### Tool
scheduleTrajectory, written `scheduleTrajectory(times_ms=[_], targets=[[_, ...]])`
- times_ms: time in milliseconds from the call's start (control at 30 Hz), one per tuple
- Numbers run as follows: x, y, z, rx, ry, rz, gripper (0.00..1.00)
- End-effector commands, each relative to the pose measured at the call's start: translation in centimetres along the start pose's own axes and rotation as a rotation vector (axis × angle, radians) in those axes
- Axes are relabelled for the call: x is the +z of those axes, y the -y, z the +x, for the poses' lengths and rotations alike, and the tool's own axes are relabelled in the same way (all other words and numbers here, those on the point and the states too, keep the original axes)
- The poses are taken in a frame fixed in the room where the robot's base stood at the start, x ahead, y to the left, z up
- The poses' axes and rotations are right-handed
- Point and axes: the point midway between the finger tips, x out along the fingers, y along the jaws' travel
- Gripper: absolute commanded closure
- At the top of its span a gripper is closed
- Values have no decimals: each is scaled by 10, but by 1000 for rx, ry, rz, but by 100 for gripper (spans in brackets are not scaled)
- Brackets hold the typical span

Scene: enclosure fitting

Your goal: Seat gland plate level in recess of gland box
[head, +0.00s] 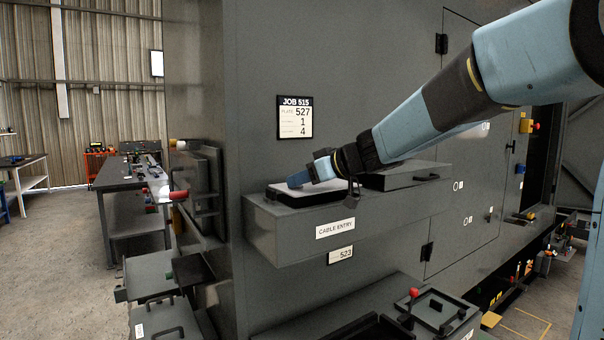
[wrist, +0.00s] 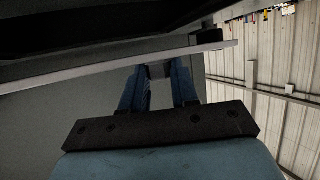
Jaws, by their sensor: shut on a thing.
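The gland box (head: 290,232), labelled CABLE ENTRY, juts from the grey cabinet wall. At the left of its top, a pale flat surface with a dark rim, apparently the gland plate (head: 325,190), lies under my gripper (head: 300,180). My gripper reaches in from the right, tilted down. In the wrist view, its two blue fingers (wrist: 158,84) close on a small grey piece, which looks like part of the plate. A long pale edge (wrist: 110,77) runs slantwise just beyond the fingers. Whether the plate is level or inside the recess cannot be told.
A dark flat cover with a handle (head: 405,176) lies on the box's right part. A job sign (head: 295,117) hangs on the wall above. Below stands a dark unit with a red knob (head: 413,293). A workbench (head: 125,175) stands at left, with open floor beside it.

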Motion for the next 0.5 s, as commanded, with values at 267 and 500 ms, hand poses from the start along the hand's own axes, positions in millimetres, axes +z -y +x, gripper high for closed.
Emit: scheduleTrajectory(times_ms=[267, 500], targets=[[14, 0, 6, 0, 0, 1, 100], [23, 0, 9, 1, 0, 1, 100]])
